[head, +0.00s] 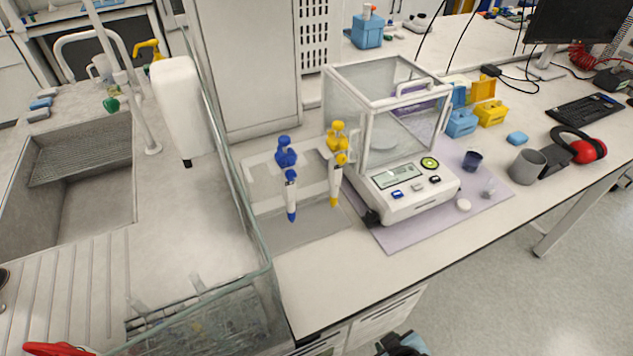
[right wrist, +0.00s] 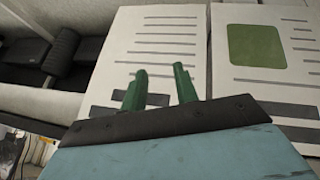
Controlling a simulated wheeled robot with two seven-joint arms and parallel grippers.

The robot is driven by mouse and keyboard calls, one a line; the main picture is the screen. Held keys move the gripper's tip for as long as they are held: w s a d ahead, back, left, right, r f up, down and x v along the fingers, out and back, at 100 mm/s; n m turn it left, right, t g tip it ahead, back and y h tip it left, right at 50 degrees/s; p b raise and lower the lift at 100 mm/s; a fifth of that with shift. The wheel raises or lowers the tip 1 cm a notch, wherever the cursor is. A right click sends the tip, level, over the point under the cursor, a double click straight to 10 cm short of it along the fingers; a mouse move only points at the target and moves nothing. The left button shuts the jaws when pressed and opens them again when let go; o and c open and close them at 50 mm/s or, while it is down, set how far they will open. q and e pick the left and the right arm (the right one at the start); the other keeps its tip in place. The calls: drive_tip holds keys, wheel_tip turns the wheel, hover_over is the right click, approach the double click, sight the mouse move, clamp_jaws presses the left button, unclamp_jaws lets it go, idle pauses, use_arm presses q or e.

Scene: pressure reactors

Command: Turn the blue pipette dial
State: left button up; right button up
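The blue pipette (head: 291,195) hangs upright at the front left of the scale, its blue tip pointing down. Its blue upper part with the knob (head: 285,150) faces up and is unobstructed; the dial is too small to make out. A yellow pipette (head: 336,180) hangs close beside it on the right. My right gripper (right wrist: 160,71) shows in the right wrist view with two green fingers apart and nothing between them. It faces pale printed panels, and no pipette shows there. A part of my arm shows at the bottom edge of the head view. My left gripper is not in view.
A glass-walled balance (head: 410,190) stands right of the pipettes on a purple mat (head: 400,238). A clear glass panel (head: 232,170) separates them from the sink (head: 75,195). A grey cup (head: 527,166) and red ear defenders (head: 590,150) are further right. The front counter is mostly clear.

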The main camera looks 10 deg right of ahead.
drive_tip(key=w+r+t+p, duration=0.2)
drive_tip(key=w+r+p, duration=0.15)
drive_tip(key=r, duration=0.95)
drive_tip(key=n+t+y+p, duration=0.2)
drive_tip(key=n+t+y, duration=0.4)
drive_tip(key=n+t, duration=0.5)
approach(292, 178)
drive_tip(key=w, duration=0.2)
drive_tip(key=w+a+r+n+g, duration=0.1)
drive_tip(key=w, duration=0.2)
drive_tip(key=w+a+r+g+p, duration=0.1)
drive_tip(key=w, duration=0.1)
drive_tip(key=shift+w+n, duration=0.15)
drive_tip(key=shift+n, duration=0.15)
